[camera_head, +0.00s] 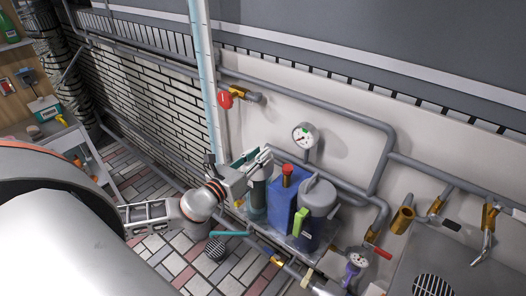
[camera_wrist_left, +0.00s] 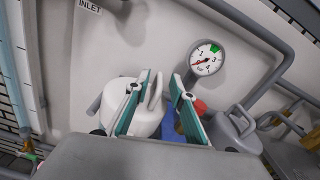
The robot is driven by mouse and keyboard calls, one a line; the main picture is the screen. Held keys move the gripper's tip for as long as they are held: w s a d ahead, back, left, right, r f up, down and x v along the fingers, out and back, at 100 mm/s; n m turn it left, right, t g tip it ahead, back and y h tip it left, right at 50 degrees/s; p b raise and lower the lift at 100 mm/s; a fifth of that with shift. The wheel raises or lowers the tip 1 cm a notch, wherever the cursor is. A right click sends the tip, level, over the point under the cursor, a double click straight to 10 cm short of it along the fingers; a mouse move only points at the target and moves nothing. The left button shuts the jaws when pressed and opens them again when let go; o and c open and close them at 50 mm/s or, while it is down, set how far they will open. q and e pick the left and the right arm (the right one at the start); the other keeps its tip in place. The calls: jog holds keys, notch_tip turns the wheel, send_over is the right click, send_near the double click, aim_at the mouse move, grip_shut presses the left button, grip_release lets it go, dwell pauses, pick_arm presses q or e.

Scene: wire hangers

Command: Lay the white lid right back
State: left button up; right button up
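My left gripper (camera_head: 258,157) is above the left end of the row of containers by the wall. Its teal fingers (camera_wrist_left: 160,76) are apart in the left wrist view. A white rounded thing (camera_wrist_left: 117,102), which appears to be the white lid or a container with it, shows beyond and partly between the fingers. A raised white loop or flap (camera_wrist_left: 155,90) stands on its right side. The fingers and wrist hide its lower part, and I cannot tell whether they touch it. I cannot pick out the lid in the head view. My right gripper is not in view.
A blue can (camera_head: 283,212) with a red cap and a grey can (camera_head: 319,198) stand close on the right. A pressure gauge (camera_head: 304,136) and pipes (camera_head: 380,140) line the wall behind. A red-handled valve (camera_head: 226,99) is at the upper left. Tiled floor (camera_head: 175,262) lies in front.

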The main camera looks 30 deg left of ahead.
pick_arm(q)
jog(key=shift+w, duration=1.15)
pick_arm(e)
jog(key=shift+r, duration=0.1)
pick_arm(q)
grip_shut()
